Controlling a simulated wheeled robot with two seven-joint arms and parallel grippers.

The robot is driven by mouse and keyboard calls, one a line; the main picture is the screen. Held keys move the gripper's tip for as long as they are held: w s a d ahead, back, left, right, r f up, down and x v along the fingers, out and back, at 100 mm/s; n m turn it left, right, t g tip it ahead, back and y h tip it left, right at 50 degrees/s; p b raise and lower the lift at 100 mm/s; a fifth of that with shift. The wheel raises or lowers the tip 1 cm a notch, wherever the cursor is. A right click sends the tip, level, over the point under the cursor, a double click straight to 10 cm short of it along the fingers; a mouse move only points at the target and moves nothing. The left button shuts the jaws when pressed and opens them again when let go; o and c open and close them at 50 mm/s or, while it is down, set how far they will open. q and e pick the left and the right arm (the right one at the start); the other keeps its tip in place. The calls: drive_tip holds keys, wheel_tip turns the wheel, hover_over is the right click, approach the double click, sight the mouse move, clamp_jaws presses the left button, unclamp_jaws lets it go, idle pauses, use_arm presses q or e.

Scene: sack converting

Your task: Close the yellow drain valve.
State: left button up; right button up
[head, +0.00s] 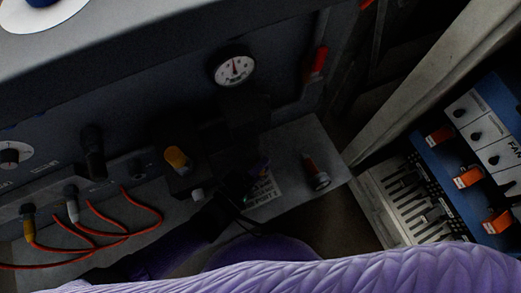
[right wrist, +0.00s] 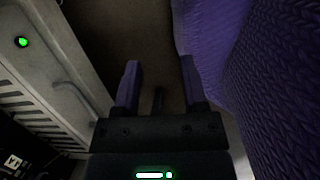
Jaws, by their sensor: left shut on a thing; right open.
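A round pressure gauge (head: 234,66) sits above. A red-handled lever (head: 317,64) is at upper right, and a red-tipped fitting (head: 316,173) stands on the ledge. Red hoses (head: 110,233) run along the lower left. A blue panel (head: 463,160) with orange switches stands at right.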

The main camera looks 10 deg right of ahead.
use_arm(q)
drive_tip(key=y+p, duration=0.1)
drive_tip(key=p, duration=0.1)
drive_tip(key=g+y+p, duration=0.1)
drive_tip(key=shift+r+m+p, duration=0.35)
drive_tip(key=shift+m, duration=0.05)
drive_tip(key=shift+f+m+g+y+p, duration=0.1)
drive_tip(key=shift+m+g+y+p, duration=0.2)
drive_tip(key=shift+g+y+p, duration=0.65)
drive_tip(key=shift+f+y+p, duration=0.1)
drive_tip(key=shift+y+p, duration=0.45)
drive_tip(key=shift+p, duration=0.35)
drive_tip(key=shift+f+m+g+y, duration=0.1)
drive_tip(key=shift+m+g+y, duration=0.15)
drive_tip(key=shift+m+y, duration=0.05)
use_arm(e)
drive_tip(key=s+g, duration=0.1)
drive_tip(key=s, duration=1.5)
drive_tip(key=shift+r, duration=0.35)
use_arm(q)
drive_tip(key=shift+f, duration=0.1)
use_arm(e)
drive_tip(key=shift+d, duration=0.1)
